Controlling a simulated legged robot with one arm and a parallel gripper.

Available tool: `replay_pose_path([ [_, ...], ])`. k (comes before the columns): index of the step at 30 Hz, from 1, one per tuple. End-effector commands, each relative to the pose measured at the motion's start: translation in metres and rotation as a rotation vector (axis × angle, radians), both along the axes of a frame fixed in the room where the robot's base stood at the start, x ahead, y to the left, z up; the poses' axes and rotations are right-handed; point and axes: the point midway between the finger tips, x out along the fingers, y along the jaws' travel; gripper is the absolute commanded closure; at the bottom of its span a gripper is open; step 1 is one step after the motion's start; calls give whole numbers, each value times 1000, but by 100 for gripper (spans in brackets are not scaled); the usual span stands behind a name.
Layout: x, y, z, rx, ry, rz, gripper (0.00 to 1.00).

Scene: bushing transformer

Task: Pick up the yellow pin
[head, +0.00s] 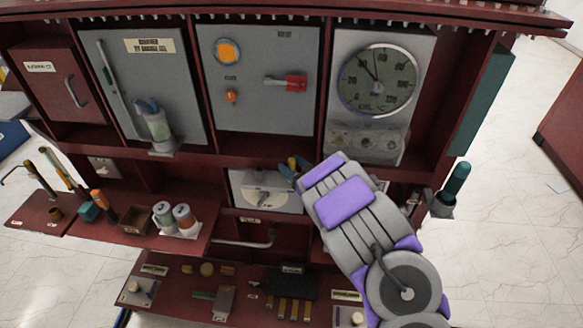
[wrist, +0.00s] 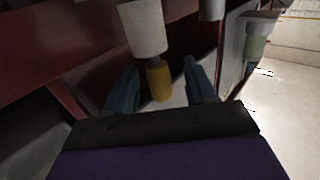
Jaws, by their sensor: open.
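The yellow pin (wrist: 159,84) shows in the middle of the wrist view, with a dark grey neck that meets the end of a white cylinder (wrist: 142,28). My gripper (wrist: 162,82) is open, with one blue-grey finger on each side of the pin. Gaps show between the pin and both fingers, and whether the pin lies fully at fingertip depth is hard to tell. In the head view my gripper (head: 294,168) is at the cabinet's middle, in front of the recess below the grey panels. A small yellow patch shows by the fingers there, mostly hidden.
A white plate with a dial (head: 265,192) is just left of my gripper. A large round gauge (head: 378,82) is above right. A shelf with cans and tools (head: 165,240) juts out at left, and a lower shelf (head: 175,268) holds small parts. A green-handled item (head: 456,180) stands at right.

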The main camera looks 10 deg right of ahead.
Motion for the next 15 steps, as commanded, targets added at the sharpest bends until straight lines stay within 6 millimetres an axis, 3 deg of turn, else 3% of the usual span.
replay_pose_path([
  [6, 22, 11, -1, 0, -2, 2, 44],
  [13, 23, 11, 0, 0, 0, 1, 44],
  [15, 23, 11, 0, 0, 0, 1, 50],
])
